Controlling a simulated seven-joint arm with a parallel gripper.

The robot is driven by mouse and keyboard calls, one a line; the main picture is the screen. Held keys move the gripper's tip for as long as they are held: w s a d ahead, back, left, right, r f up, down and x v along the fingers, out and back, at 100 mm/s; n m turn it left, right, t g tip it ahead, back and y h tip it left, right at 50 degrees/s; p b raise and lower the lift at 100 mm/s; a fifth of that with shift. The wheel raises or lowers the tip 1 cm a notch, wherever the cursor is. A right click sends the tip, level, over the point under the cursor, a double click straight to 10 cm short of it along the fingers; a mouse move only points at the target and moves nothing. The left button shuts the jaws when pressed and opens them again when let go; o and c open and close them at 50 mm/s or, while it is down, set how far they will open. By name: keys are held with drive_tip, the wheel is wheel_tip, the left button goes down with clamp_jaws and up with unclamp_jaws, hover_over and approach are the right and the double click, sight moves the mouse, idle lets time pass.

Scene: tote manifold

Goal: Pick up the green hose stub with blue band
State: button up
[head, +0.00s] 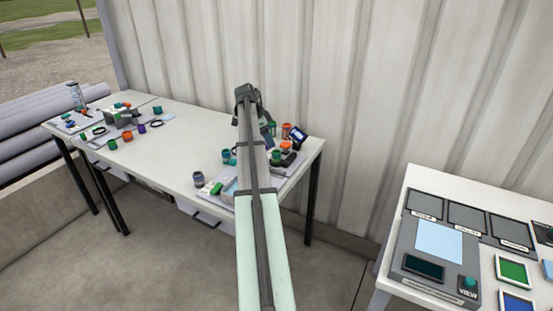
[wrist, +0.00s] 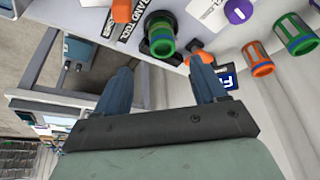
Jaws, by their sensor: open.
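My gripper (wrist: 160,66) is open, with its two blue fingers apart and nothing seen between them. In the wrist view a green and blue cylinder (wrist: 296,35) stands at the upper right, apart from the fingers. I cannot tell for sure which is the green hose stub with blue band. In the head view a green piece (head: 276,157) stands on the right end of the table, right of my arm. My arm hides part of that area.
The wrist view also shows an orange piece with a blue band (wrist: 258,58) and a purple piece (wrist: 238,10). The long white table (head: 170,150) has a clear middle and more small parts at its left end. A corrugated wall (head: 330,80) stands close behind.

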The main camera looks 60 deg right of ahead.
sight(276, 152)
drive_tip(key=shift+d+x, duration=0.2)
drive_tip(key=shift+x, duration=4.7)
drive_tip(key=shift+w+r, duration=0.1)
drive_tip(key=shift+c, duration=0.5)
drive_tip(key=c, duration=1.1)
